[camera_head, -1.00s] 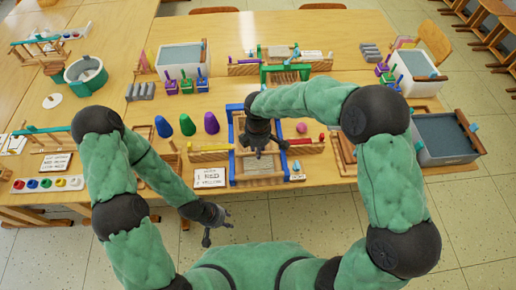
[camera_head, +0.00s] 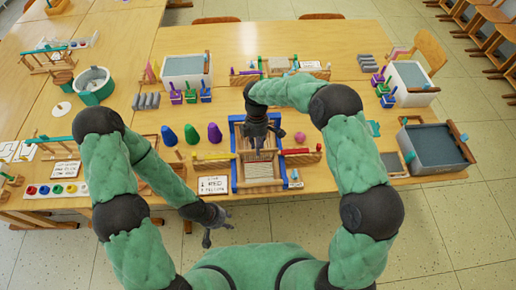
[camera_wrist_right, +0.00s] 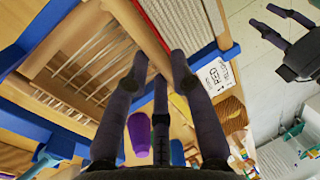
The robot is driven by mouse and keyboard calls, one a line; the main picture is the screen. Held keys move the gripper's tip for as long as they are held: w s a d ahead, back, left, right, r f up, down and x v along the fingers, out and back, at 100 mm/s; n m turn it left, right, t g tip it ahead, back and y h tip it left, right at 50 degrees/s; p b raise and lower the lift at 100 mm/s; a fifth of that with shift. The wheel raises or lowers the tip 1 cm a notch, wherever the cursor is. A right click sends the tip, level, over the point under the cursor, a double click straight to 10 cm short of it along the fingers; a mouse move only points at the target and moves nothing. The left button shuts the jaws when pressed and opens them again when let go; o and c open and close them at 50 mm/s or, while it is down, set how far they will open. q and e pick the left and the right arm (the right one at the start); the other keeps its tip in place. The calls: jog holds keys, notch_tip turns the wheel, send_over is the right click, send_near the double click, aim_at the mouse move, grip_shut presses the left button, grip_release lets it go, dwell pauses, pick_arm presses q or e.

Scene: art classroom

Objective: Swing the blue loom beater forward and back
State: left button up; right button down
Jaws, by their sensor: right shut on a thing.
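The blue loom (camera_head: 235,172) stands at the table's front edge in the head view, with pale warp threads and woven cloth (camera_head: 262,171) at its front. Its beater is a wooden bar (camera_wrist_right: 123,14) with a row of thin wires beside it, seen slanting across the right wrist view. My right gripper (camera_head: 257,146) reaches down over the middle of the loom and is shut on the beater; its fingers hide part of the bar. My left gripper (camera_head: 217,232) is open and empty, low in front of the table; it also shows in the right wrist view (camera_wrist_right: 279,19).
A pink ball (camera_head: 300,137) and a grey-topped bin (camera_head: 437,146) are to the right. Floor is clear in front.

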jog(key=shift+w+f, duration=0.1)
jog(key=shift+w, duration=1.75)
jog(key=shift+f, duration=0.1)
jog(key=c, duration=1.2)
grip_release()
jog(key=shift+o, duration=0.8)
jog(key=v, duration=1.2)
jog(key=shift+w, duration=0.1)
